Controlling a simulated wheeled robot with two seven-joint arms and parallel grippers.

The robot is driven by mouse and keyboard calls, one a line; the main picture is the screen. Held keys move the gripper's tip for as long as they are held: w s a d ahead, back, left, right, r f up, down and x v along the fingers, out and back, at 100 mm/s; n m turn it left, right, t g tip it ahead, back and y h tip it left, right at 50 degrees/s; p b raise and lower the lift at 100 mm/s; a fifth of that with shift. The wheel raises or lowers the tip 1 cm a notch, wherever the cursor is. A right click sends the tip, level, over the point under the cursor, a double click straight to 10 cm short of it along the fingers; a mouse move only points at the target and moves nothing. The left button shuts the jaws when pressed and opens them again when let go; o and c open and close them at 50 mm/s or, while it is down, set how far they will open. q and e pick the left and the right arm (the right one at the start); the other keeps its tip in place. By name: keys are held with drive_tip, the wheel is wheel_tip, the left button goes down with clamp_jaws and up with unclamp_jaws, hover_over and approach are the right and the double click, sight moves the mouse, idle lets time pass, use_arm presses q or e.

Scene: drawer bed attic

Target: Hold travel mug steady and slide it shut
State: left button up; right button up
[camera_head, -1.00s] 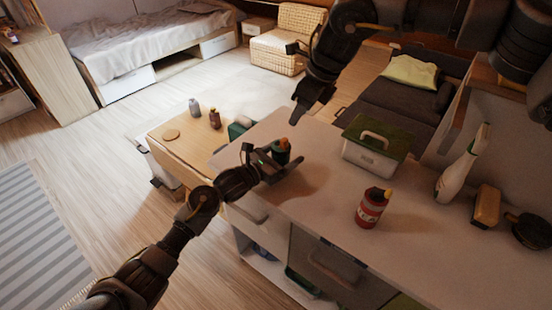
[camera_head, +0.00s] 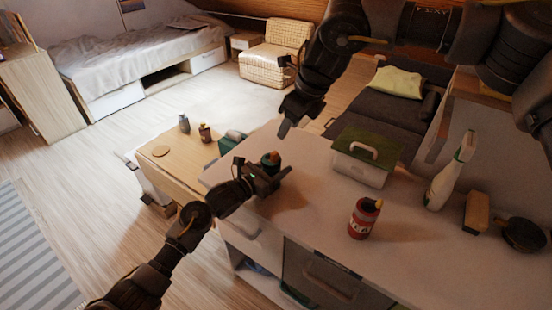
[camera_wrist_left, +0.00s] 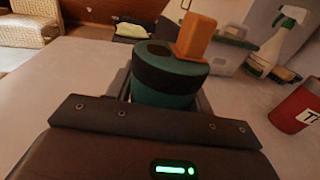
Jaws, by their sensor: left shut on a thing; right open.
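The travel mug (camera_head: 269,158) stands upright on the white counter (camera_head: 310,215) near its left end. In the left wrist view the mug (camera_wrist_left: 165,98) is teal with a black band. An orange slider tab (camera_wrist_left: 195,38) stands up from its lid beside a dark opening. My left gripper (camera_head: 264,176) is shut around the mug's body; its fingers are largely hidden in the wrist view. My right gripper (camera_head: 288,122) is open and empty, above and behind the mug, apart from it.
A red can (camera_head: 364,218) stands to the mug's right. A green-lidded box (camera_head: 362,165) is behind it. A spray bottle (camera_head: 448,175), a sponge-like block (camera_head: 478,212) and a dark pan (camera_head: 523,235) are farther right. A low wooden table (camera_head: 172,163) adjoins on the left.

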sight(275, 153)
drive_tip(key=shift+m, duration=0.4)
drive_tip(key=x, duration=1.1)
drive_tip(key=shift+f, duration=0.25)
drive_tip(key=shift+c, duration=0.3)
clamp_jaws()
